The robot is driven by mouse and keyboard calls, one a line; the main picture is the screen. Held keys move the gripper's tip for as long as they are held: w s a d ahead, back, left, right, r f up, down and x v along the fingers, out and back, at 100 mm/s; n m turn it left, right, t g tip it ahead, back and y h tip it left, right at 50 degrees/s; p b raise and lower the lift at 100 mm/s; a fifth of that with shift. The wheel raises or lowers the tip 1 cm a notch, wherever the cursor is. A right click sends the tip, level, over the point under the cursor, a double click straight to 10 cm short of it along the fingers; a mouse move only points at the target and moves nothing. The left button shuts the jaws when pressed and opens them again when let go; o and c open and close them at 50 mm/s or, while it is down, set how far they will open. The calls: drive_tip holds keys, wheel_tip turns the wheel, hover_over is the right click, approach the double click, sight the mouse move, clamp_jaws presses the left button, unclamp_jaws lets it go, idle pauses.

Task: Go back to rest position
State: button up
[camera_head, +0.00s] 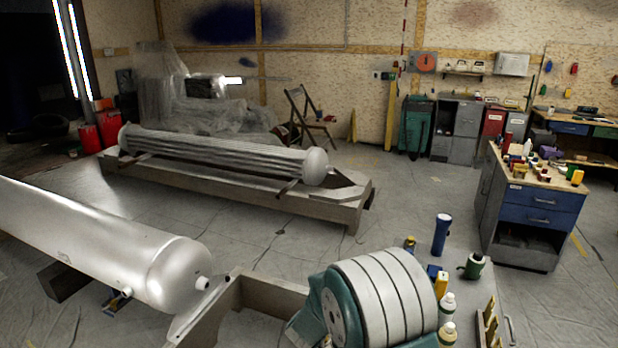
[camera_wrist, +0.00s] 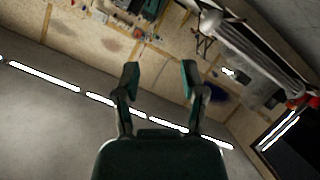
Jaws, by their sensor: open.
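My gripper (camera_wrist: 160,80) shows in the wrist view as two dark green fingers standing apart above a dark green palm. It is open and nothing is between the fingers. Behind it the room appears turned over, with ceiling light strips, the plywood wall and the ribbed tank at the upper right.
A smooth white tank (camera_head: 95,240) lies at the left. A ribbed tank (camera_head: 215,153) rests on a wooden frame (camera_head: 330,205). A blue drawer cabinet (camera_head: 540,205) stands right. Sheeted floor is clear mid-room.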

drive_tip(key=s+a+r+g+y, duration=0.1)
drive_tip(key=s+r+y, duration=0.4)
drive_tip(key=r, duration=0.4)
drive_tip(key=s+r+y, duration=0.3)
drive_tip(key=s+r, duration=0.3)
drive_tip(key=r, duration=0.3)
drive_tip(key=s+d+g, duration=0.2)
drive_tip(key=s+d, duration=0.2)
drive_tip(key=s, duration=0.8)
drive_tip(key=s+d+m+g+h, duration=0.1)
drive_tip(key=s+d+g, duration=0.2)
drive_tip(key=s, duration=1)
drive_tip(key=shift+d+r+g+h, duration=0.3)
drive_tip(key=shift+d+r, duration=0.15)
